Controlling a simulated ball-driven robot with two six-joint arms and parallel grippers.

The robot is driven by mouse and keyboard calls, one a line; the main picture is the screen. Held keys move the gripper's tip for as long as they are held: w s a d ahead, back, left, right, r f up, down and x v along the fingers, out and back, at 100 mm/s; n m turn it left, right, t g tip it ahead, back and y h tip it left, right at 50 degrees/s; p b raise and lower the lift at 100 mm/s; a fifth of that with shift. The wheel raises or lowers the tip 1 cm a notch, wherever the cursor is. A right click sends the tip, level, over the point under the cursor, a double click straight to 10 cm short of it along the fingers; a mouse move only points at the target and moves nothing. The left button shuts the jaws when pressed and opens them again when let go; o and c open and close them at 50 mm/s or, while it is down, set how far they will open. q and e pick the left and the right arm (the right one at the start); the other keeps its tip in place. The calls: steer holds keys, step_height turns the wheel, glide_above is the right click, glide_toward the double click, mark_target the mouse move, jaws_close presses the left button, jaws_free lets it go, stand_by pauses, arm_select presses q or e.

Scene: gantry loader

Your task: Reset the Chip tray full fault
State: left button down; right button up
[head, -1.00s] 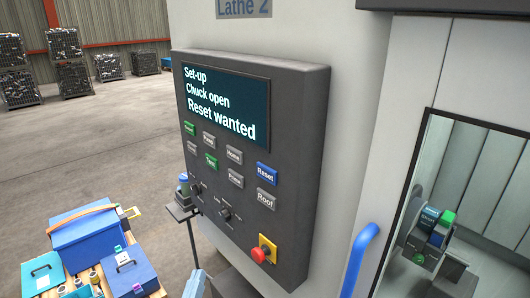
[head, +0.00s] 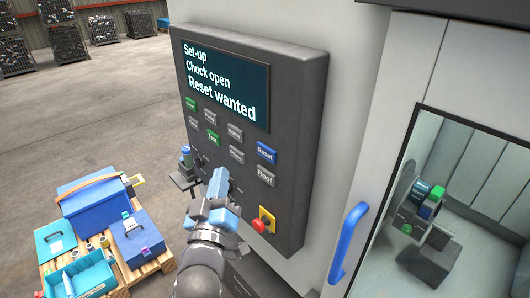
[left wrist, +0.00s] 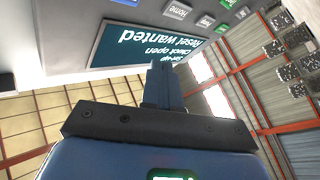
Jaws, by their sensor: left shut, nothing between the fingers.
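The dark control panel (head: 290,185) of the lathe carries a screen (head: 226,84) reading "Set-up, Chuck open, Reset wanted". The blue Reset button (head: 266,152) is at the panel's right, above the grey Roof button (head: 265,175). A red knob on a yellow plate (head: 259,224) sits low on the panel. My left gripper (head: 219,182) is shut and empty, in front of the lower panel, left of and below the Reset button; it covers some knobs. In the left wrist view my shut fingers (left wrist: 162,85) point toward the upside-down screen (left wrist: 150,45). My right gripper is out of view.
A blue door handle (head: 348,242) stands right of the panel, beside a window onto the chuck (head: 412,205). A pallet (head: 155,268) with blue boxes (head: 92,217) is at lower left. Open concrete floor lies behind, with wire cages (head: 62,45) far off.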

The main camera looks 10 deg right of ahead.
mark_target(260, 146)
arm_select(q)
steer(key=w+d+b, duration=0.2)
steer(key=w+d, duration=0.3)
steer(key=d, duration=0.2)
steer(key=shift+b, duration=0.35)
steer(key=shift+w, duration=0.1)
steer(key=shift+d, duration=0.1)
stand_by(1.9)
steer(key=shift+w+d+b, duration=0.25)
steer(key=shift+d+b, duration=0.05)
steer(key=shift+b, duration=0.1)
steer(key=shift+w+d+b, duration=0.2)
steer(key=shift+d+b, duration=0.1)
steer(key=shift+b, duration=0.05)
stand_by(0.8)
steer(key=shift+s+a, duration=0.45)
steer(key=shift+a, duration=0.15)
steer(key=shift+a, duration=0.1)
stand_by(0.4)
